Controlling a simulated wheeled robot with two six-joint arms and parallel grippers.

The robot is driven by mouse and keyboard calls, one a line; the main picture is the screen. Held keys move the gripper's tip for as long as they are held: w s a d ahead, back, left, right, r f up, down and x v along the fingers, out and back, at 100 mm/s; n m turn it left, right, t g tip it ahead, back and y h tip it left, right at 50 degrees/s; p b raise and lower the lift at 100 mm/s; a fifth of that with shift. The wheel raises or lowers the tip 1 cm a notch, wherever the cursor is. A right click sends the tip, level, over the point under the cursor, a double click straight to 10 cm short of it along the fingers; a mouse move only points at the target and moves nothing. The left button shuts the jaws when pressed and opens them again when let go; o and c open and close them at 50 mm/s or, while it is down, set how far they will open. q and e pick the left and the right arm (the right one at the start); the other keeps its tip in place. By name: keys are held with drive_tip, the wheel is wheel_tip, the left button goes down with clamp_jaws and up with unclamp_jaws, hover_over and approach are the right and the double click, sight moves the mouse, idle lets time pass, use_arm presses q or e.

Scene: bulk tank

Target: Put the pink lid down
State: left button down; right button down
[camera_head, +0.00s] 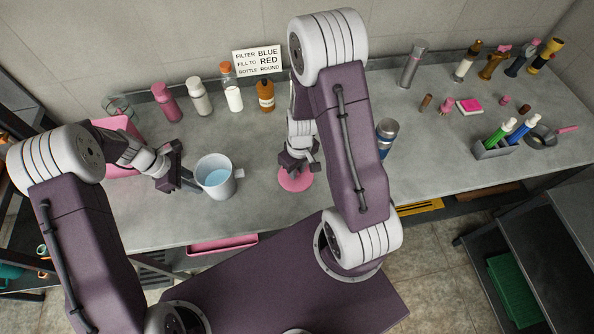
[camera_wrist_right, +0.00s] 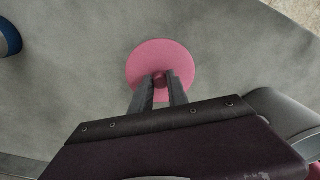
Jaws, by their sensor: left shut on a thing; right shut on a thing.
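The pink lid (camera_head: 296,183) is a round flat disc with a small darker knob. It lies level, at or just above the grey worktop; I cannot tell if it touches. My right gripper (camera_head: 298,165) points down over it. In the right wrist view the fingers (camera_wrist_right: 159,88) are shut on the knob of the lid (camera_wrist_right: 165,56). My left gripper (camera_head: 188,184) is shut at the left side of a white jug (camera_head: 216,188) holding pale blue liquid. The jug stands upright, left of the lid; the exact grip is partly hidden.
Several bottles, including a brown one (camera_head: 265,97), stand along the back below a sign (camera_head: 257,60). A grey holder (camera_head: 493,150) with green and blue items stands further right. The worktop around the lid is clear.

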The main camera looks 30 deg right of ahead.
sight(299, 177)
use_arm(q)
drive_tip(key=shift+w, duration=0.1)
use_arm(e)
drive_tip(key=shift+w+f, duration=0.1)
drive_tip(key=shift+f, duration=0.5)
drive_tip(key=c, duration=1.3)
unclamp_jaws()
drive_tip(key=shift+o, duration=0.2)
wheel_tip(299, 177, up, 12)
drive_tip(key=s+a+r+m, duration=0.1)
drive_tip(key=s+a+m, duration=0.1)
drive_tip(key=s+a, duration=0.2)
drive_tip(key=shift+s+a+m, duration=0.3)
drive_tip(key=shift+s+m, duration=0.1)
drive_tip(key=shift+s, duration=0.75)
drive_tip(key=shift+w+r, duration=0.1)
